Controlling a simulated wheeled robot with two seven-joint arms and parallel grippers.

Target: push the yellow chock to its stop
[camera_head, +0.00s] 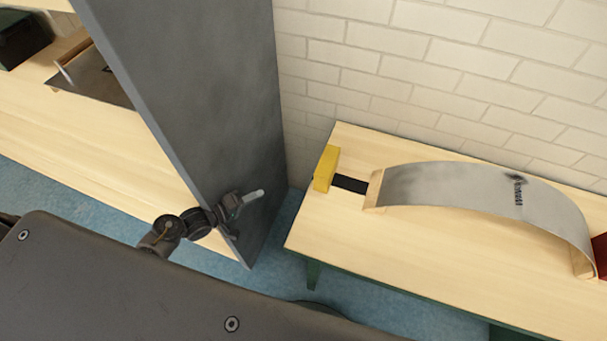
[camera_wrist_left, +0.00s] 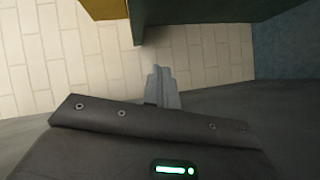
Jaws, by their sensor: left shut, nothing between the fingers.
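The yellow chock (camera_head: 326,168) stands on the left end of the wooden bench (camera_head: 330,235) in the head view. A black strip (camera_head: 350,184) runs from it to a wooden end piece (camera_head: 374,189) under a curved metal sheet (camera_head: 480,188), with a gap between. My left gripper (camera_head: 258,194) is shut and empty, left of the chock and apart from it, in front of a grey panel. In the left wrist view its closed fingers (camera_wrist_left: 160,78) point at the brick wall, and a yellow patch (camera_wrist_left: 104,9), probably the chock, shows at the top. My right gripper is not seen.
The tall grey panel (camera_head: 190,90) stands close behind and left of my left gripper. A second wooden bench (camera_head: 90,150) lies beyond it. A dark red block (camera_head: 600,254) is at the right edge. A blue floor gap (camera_head: 285,265) separates panel and bench.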

